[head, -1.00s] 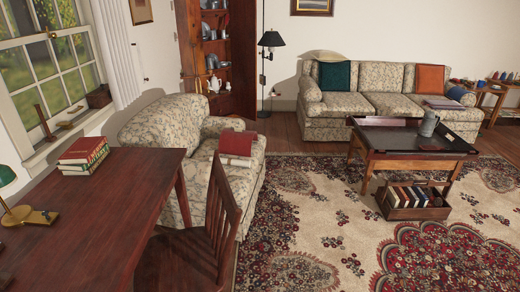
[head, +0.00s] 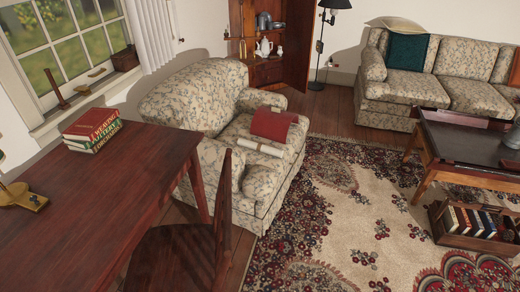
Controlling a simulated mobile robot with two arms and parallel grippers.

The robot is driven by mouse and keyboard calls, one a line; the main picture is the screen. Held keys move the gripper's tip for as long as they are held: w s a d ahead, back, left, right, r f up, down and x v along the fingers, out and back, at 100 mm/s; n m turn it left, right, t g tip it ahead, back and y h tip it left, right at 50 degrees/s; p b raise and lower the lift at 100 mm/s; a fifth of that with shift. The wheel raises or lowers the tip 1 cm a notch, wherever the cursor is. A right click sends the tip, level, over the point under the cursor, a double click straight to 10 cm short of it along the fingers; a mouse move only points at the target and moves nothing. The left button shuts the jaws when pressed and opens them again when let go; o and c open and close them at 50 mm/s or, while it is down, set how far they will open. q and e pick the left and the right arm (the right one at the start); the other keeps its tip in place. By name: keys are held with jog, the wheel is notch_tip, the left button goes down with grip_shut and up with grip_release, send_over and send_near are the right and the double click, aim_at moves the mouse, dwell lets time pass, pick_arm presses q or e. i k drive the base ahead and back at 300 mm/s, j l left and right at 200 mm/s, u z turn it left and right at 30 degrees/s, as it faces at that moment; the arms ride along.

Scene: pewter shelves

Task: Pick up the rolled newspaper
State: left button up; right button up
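A pale, off-white roll, which looks like the rolled newspaper (head: 259,147), lies on the seat of the floral armchair (head: 278,179). It lies just in front of a red cushion or folded cloth (head: 272,125), on the side nearer to me. Its left end comes close to the armchair's near arm. Neither of my grippers shows in the head view.
A dark wooden desk (head: 100,204) with stacked books (head: 92,130) stands at left. A wooden chair (head: 190,250) stands between me and the armchair. A coffee table (head: 465,148) and a book crate (head: 470,230) are at right. The patterned rug (head: 345,225) is open in the middle.

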aim_at(258, 147)
jog(key=i+l+u, duration=0.1)
jog(key=u, duration=0.25)
jog(key=i+l+u, duration=0.15)
jog(key=u, duration=0.25)
jog(key=i+l+u, duration=0.1)
jog(key=l, duration=0.3)
jog(key=i+l+u, duration=0.1)
jog(key=i+l, duration=0.15)
jog(key=i+l+u, duration=0.1)
jog(key=l, duration=0.45)
jog(key=i+l+u, duration=0.1)
jog(key=l, duration=0.3)
jog(key=i+l+u, duration=0.15)
jog(key=l, duration=0.3)
jog(key=i+l, duration=0.1)
jog(key=l, duration=0.25)
jog(key=i+l, duration=0.15)
jog(key=l, duration=0.2)
jog(key=i+l, duration=0.1)
jog(key=l, duration=0.25)
jog(key=i+l, duration=0.15)
jog(key=l, duration=0.2)
jog(key=i+l, duration=0.1)
jog(key=l, duration=0.25)
